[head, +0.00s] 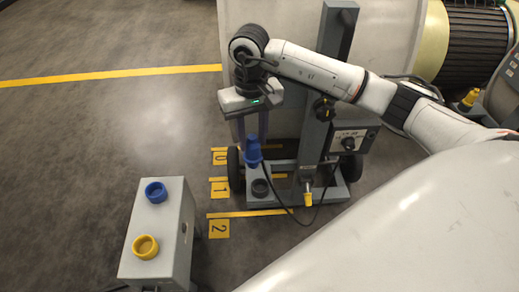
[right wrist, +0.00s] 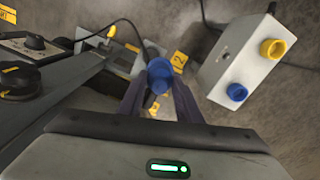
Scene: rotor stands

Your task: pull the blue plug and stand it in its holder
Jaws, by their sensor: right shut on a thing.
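The blue plug (head: 253,151) is in the fingers of my right gripper (head: 250,138), in front of the rotor stand. In the right wrist view the blue plug (right wrist: 160,74) sits between the two fingertips. A dark cable runs from it toward the stand. Below it in the head view, a dark round socket (head: 260,187) on the stand's base looks empty, so the plug appears clear of it. The blue ring holder (head: 156,192) is on top of a grey box to the lower left, and looks empty; it also shows in the right wrist view (right wrist: 237,92). My left gripper is not in view.
The grey box (head: 140,222) also bears a yellow ring holder (head: 146,247). A yellow plug (head: 308,198) is at the stand's base (head: 332,192). Yellow floor marks numbered 0, 1 and 2 (head: 219,228) lie between stand and box. The floor on the left is clear.

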